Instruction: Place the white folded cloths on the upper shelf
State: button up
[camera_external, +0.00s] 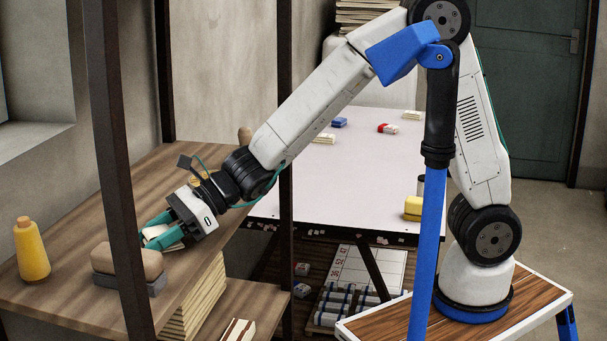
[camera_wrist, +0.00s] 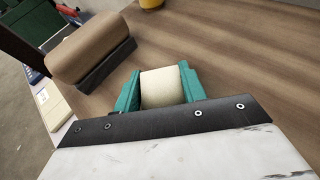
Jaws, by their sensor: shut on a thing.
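My gripper (camera_external: 165,232), with teal fingers, is over the upper shelf (camera_external: 60,293), a brown wooden board. It is shut on a white folded cloth (camera_external: 152,232), a small cream roll. In the wrist view the cloth (camera_wrist: 161,88) sits between the two teal fingers of my gripper (camera_wrist: 157,90), close to the board (camera_wrist: 225,65). I cannot tell whether the cloth touches the board. On the white table lie a cream folded bundle (camera_external: 325,138) and a whitish one (camera_external: 411,115), which may be folded cloths.
A brown-topped brush (camera_external: 128,261) lies on the upper shelf beside my gripper. A yellow bottle (camera_external: 32,250) stands to its left. Dark shelf posts (camera_external: 286,70) rise near my arm. A pale stack (camera_external: 192,305) is below the board. Blue (camera_external: 339,122) and red-marked (camera_external: 388,128) bundles lie on the table.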

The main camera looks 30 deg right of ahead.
jog(key=o, duration=1.1)
jog(key=shift+d, duration=0.1)
